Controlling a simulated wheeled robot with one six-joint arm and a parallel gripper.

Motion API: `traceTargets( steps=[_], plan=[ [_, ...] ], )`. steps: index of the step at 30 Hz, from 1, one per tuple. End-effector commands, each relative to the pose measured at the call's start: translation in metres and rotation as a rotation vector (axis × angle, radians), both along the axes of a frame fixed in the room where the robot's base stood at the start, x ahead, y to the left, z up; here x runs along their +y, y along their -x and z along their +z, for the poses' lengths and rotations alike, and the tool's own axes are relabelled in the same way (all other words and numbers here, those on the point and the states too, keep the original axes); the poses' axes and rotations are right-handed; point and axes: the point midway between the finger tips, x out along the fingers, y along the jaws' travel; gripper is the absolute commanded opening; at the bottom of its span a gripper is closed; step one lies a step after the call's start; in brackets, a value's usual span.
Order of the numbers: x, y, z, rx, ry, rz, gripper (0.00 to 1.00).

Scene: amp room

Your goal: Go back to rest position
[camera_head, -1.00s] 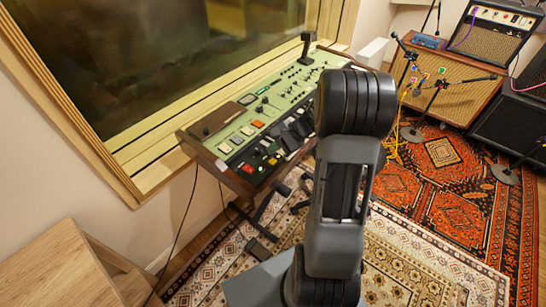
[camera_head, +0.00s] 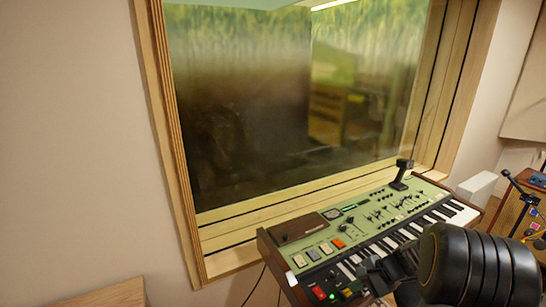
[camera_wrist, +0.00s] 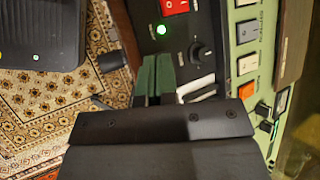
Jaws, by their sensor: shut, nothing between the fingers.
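My gripper (camera_wrist: 155,78) is shut and empty in the wrist view, close over the left end of the green keyboard's panel. The keyboard (camera_head: 370,222) stands below the window in the head view, with a row of white and black keys along its front. My gripper is partly visible in the head view (camera_head: 378,272) over the front left keys, with my dark arm at the lower right. The wrist view shows a red switch (camera_wrist: 174,6), a lit green lamp (camera_wrist: 161,29) and a black knob (camera_wrist: 201,51) just beyond the fingers. I cannot tell whether the fingers touch the panel.
A wooden-framed window (camera_head: 250,120) fills the wall behind the keyboard. A wooden surface (camera_head: 105,295) is at the lower left. A microphone stand (camera_head: 522,205) is at the right edge. A patterned rug (camera_wrist: 45,105) and a black object (camera_wrist: 40,35) show in the wrist view.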

Motion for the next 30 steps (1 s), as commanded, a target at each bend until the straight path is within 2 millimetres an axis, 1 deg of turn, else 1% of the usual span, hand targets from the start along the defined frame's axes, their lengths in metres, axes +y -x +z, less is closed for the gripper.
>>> traceTargets(
  steps=[1,2,3,5,6,8,12,15,18,21,24,27,30],
  plan=[
    [0.002,0.013,0.003,0.007,0.051,0.052,0.00],
    [0.005,0.021,0.007,0.009,0.091,0.096,0.00],
    [0.009,0.033,0.014,0.007,0.150,0.164,0.00],
    [0.017,0.048,0.028,-0.008,0.241,0.269,0.00],
    [0.023,0.057,0.038,-0.021,0.300,0.340,0.00],
    [0.031,0.071,0.054,-0.050,0.395,0.448,0.00],
    [0.049,0.099,0.095,-0.146,0.604,0.682,0.00],
    [0.061,0.112,0.120,-0.226,0.721,0.804,0.00],
    [0.072,0.122,0.141,-0.299,0.798,0.881,0.00],
    [0.083,0.127,0.157,-0.364,0.838,0.922,0.00],
    [0.092,0.129,0.171,-0.420,0.855,0.940,0.00],
    [0.098,0.129,0.178,-0.451,0.863,0.953,0.00],
    [0.100,0.129,0.178,-0.455,0.860,0.961,0.00]
  ],
)
